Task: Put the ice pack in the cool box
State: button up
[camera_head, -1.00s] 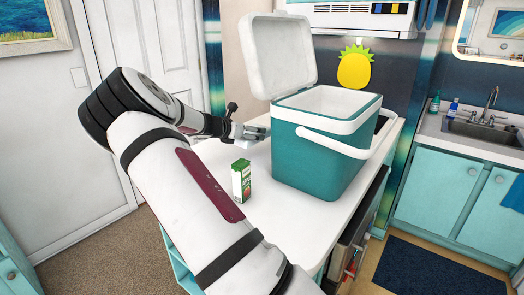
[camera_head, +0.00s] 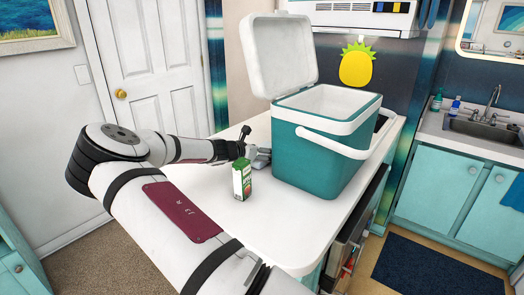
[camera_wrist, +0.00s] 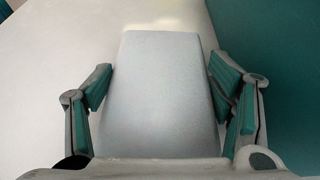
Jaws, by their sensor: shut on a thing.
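The ice pack (camera_wrist: 162,95) is a pale grey-blue flat block that fills the middle of the wrist view. My gripper (camera_wrist: 163,82) is shut on it, with a teal-padded finger at each side. In the head view my gripper (camera_head: 258,156) is low over the white counter, just left of the cool box; little of the pack shows there. I cannot tell whether the pack touches the counter. The cool box (camera_head: 314,162) is teal with a white rim, and its white lid (camera_head: 281,55) stands open at the back left. Its floor is hidden.
A green and white carton (camera_head: 241,180) stands on the counter (camera_head: 272,225) just in front of my gripper. The box's white handle (camera_head: 335,144) hangs across its front. The front of the counter is clear. A sink (camera_head: 483,130) is at the right.

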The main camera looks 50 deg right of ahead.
jog(key=o, duration=1.8)
jog(key=shift+o, duration=0.2)
jog(key=shift+a, duration=0.1)
